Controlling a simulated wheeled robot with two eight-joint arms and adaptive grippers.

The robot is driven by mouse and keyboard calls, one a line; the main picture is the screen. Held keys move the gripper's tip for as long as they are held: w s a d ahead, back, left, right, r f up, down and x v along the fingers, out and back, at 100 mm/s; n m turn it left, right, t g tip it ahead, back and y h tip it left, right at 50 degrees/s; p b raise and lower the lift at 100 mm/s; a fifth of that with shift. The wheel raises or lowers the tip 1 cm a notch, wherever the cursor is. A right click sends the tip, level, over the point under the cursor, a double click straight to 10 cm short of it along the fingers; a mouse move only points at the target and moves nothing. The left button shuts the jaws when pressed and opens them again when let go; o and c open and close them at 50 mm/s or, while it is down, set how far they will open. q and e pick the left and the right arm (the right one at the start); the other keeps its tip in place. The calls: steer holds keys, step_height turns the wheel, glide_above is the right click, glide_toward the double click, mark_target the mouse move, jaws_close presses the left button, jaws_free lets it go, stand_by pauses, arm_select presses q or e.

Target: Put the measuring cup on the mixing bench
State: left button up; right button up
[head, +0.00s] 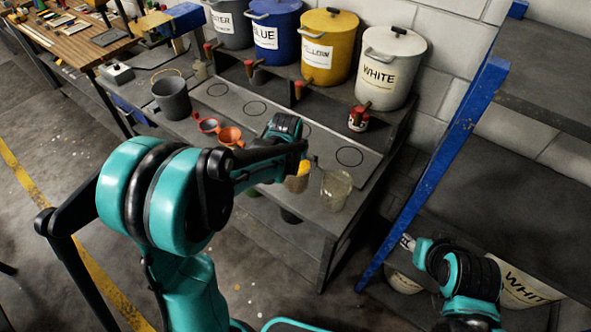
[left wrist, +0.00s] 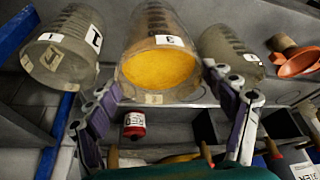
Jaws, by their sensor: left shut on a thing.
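The measuring cup (head: 297,183) with yellow content is between the fingers of my left gripper (head: 306,164), at the front edge of the grey bench (head: 335,222). In the left wrist view this clear cup (left wrist: 162,50) has a white label, and the purple-padded fingers of the gripper (left wrist: 168,108) are shut on it. I cannot tell whether its base touches the bench. An empty clear cup (head: 336,190) stands to its right. My right gripper (head: 408,243) is partly visible by the blue rack post; its fingers are too small to read.
Large paint buckets, including a yellow one (head: 326,45) and a white one (head: 390,68), stand on the back shelf. Orange funnels (head: 230,137), a dark pail (head: 172,99) and a red-white can (head: 359,118) stand around the bench. A blue rack post (head: 440,165) rises at right.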

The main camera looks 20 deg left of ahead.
mark_target(296, 169)
arm_select(q)
steer(key=shift+w+f+b, duration=0.1)
steer(key=shift+f+b, duration=0.3)
steer(key=shift+f, duration=1.65)
steer(key=shift+f, duration=0.1)
steer(key=o, duration=1.8)
